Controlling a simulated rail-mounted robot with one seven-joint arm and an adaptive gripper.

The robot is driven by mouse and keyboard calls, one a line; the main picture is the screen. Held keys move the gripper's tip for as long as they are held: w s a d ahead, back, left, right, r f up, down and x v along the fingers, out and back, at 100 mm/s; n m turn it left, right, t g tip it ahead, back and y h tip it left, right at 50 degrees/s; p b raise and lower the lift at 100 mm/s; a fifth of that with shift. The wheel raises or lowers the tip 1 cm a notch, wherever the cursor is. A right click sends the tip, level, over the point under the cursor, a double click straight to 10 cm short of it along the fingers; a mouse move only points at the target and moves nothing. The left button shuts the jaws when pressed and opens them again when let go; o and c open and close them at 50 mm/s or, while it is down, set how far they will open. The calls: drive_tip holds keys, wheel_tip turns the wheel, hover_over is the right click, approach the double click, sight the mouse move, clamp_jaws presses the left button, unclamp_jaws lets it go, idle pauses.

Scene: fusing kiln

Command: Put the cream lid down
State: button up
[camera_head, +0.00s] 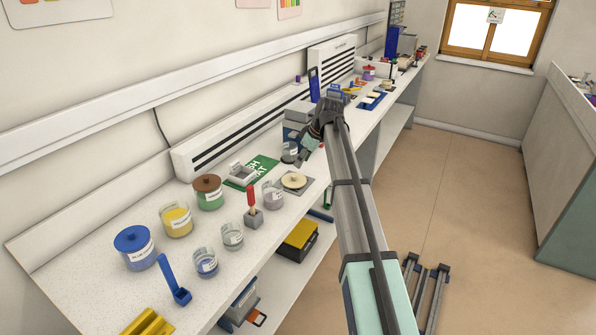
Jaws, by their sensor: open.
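The cream lid (293,180) lies flat on a small grey square mat (306,187) near the front edge of the white bench. A round knob shows on its top. My gripper (301,163) is open and empty, above and just behind the lid in the picture. A gap seems to separate the fingers from the lid, though the small view makes its height hard to judge. An open glass jar (273,196) with pale contents stands just left of the mat.
A red-handled tool in a grey block (252,213) stands farther left, with several jars beyond, including a blue-lidded jar (136,247). A green mat (256,168) lies behind, and a dark-contents jar (289,152) stands beside my gripper.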

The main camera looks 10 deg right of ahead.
drive_tip(key=shift+v, duration=2.05)
drive_tip(key=s+d+f+m+h, duration=0.15)
drive_tip(key=d+f, duration=0.25)
drive_tip(key=f, duration=0.4)
drive_tip(key=s+d+f+m, duration=0.1)
drive_tip(key=s+d+f, duration=0.25)
drive_tip(key=f, duration=0.45)
drive_tip(key=s+a+f+m+g, duration=0.2)
drive_tip(key=s+a+f, duration=0.1)
drive_tip(key=s+f, duration=0.75)
drive_tip(key=s+a+f+m+g, duration=0.1)
drive_tip(key=s+a+f+g, duration=0.15)
drive_tip(key=s+f, duration=0.8)
drive_tip(key=s+a+f+m+g, duration=0.1)
drive_tip(key=s+f, duration=0.5)
drive_tip(key=s, duration=0.7)
drive_tip(key=s+a+f+m+g+h, duration=0.1)
drive_tip(key=s+f, duration=0.6)
drive_tip(key=s, duration=0.7)
drive_tip(key=s+a+f+m+g+h, duration=0.1)
drive_tip(key=s+f, duration=0.5)
drive_tip(key=s, duration=0.7)
drive_tip(key=a+m+g, duration=0.1)
drive_tip(key=a+g, duration=0.1)
drive_tip(key=a, duration=0.1)
drive_tip(key=shift+s+f, duration=0.35)
drive_tip(key=shift+s, duration=0.05)
